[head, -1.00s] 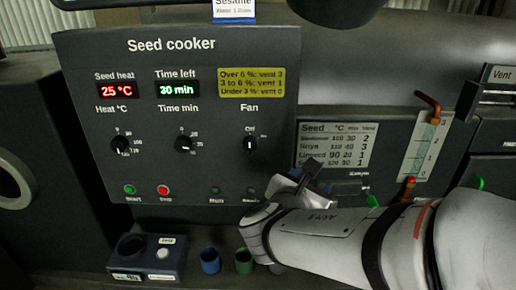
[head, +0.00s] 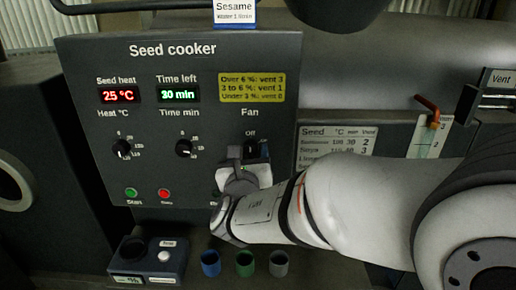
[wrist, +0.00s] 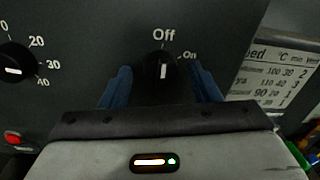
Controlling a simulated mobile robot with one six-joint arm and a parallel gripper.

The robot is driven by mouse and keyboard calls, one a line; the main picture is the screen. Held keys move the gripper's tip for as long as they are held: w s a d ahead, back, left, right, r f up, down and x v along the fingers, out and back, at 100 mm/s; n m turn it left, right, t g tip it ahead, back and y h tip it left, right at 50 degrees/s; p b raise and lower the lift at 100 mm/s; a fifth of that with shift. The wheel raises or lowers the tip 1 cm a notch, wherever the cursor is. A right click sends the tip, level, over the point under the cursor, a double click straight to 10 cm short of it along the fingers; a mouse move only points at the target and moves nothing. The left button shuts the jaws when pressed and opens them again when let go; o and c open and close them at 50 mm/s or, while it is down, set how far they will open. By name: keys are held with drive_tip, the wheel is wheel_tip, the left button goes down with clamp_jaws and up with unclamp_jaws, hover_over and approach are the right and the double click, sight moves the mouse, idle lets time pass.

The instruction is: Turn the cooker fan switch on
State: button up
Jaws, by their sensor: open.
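The seed cooker panel (head: 205,75) fills the left and middle of the head view. Its fan switch (wrist: 161,71) is a black knob with a white mark, below the word Off and left of the word On. The mark points roughly up and down, in line with Off. My gripper (wrist: 163,85) is open in the wrist view, with one blue finger on each side of the knob. I cannot tell whether the fingers touch it. In the head view my gripper (head: 246,158) covers most of the fan switch.
The time knob (head: 184,148) and heat knob (head: 122,149) are left of the fan switch. Green start (head: 131,193) and red stop (head: 164,194) buttons sit below. Several small cups and a moisture-meter-like box (head: 148,262) stand on the ledge. A seed chart (head: 338,140) hangs to the right.

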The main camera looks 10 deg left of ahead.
drive_tip(key=c, duration=1)
drive_tip(key=shift+f+b, duration=0.1)
drive_tip(key=shift+b, duration=0.4)
drive_tip(key=m+b, duration=0.2)
drive_tip(key=b, duration=0.1)
drive_tip(key=shift+f, duration=0.2)
drive_tip(key=m+b, duration=0.4)
drive_tip(key=b, duration=0.3)
drive_tip(key=m+b, duration=0.4)
drive_tip(key=b, duration=0.2)
drive_tip(key=shift+d+r+g+y, duration=0.1)
drive_tip(key=shift+g+y, duration=0.2)
drive_tip(key=shift+g, duration=0.1)
drive_tip(key=shift+r+m+b, duration=0.15)
drive_tip(key=shift+m+b, duration=0.65)
drive_tip(key=shift+b, duration=0.2)
drive_tip(key=shift+r, duration=0.1)
